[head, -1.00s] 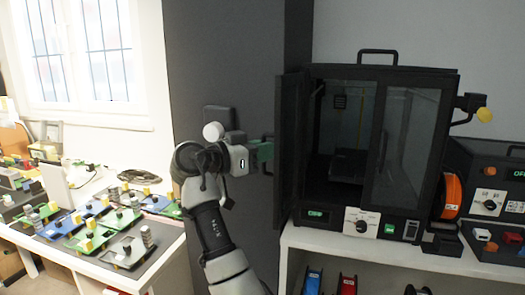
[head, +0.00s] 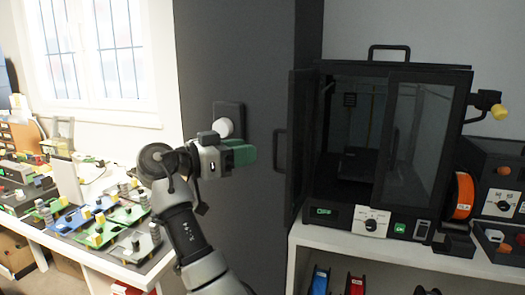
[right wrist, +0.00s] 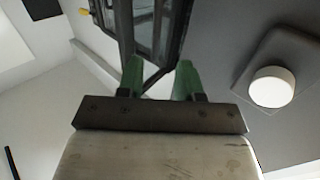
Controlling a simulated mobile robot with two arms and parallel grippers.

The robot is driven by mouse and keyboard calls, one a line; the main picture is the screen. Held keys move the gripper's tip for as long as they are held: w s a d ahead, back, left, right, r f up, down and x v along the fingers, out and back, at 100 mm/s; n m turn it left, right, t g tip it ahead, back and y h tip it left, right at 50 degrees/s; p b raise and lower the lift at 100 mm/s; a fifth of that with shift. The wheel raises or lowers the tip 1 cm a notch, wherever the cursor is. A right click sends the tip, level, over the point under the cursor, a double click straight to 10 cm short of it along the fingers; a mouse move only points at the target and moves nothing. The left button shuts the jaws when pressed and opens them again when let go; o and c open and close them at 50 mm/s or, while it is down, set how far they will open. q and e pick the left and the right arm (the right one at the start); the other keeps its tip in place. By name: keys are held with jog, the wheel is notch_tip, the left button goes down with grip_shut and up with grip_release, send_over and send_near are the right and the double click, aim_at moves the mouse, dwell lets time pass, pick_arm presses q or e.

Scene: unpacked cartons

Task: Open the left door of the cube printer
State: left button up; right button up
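The cube printer (head: 375,219) is a black box on a white shelf. Its left door (head: 299,140) stands swung outward, seen nearly edge-on, with its dark handle (head: 279,150) facing left. Its right glass door (head: 412,140) looks closed. The left half of the front is uncovered, showing the dark inside. My right gripper (head: 242,153), with green fingers, is left of the handle and apart from it. In the right wrist view its fingers (right wrist: 159,80) are spread, with part of the printer beyond them. My left gripper is not in view.
A dark wall panel with a round white knob (head: 224,128) is behind my right gripper. A table (head: 140,262) with several boards is at the left. An orange spool (head: 463,195) and a control box stand right of the printer. Spools sit on the shelf (head: 300,232) below.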

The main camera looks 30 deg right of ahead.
jog(key=shift+a, duration=1.5)
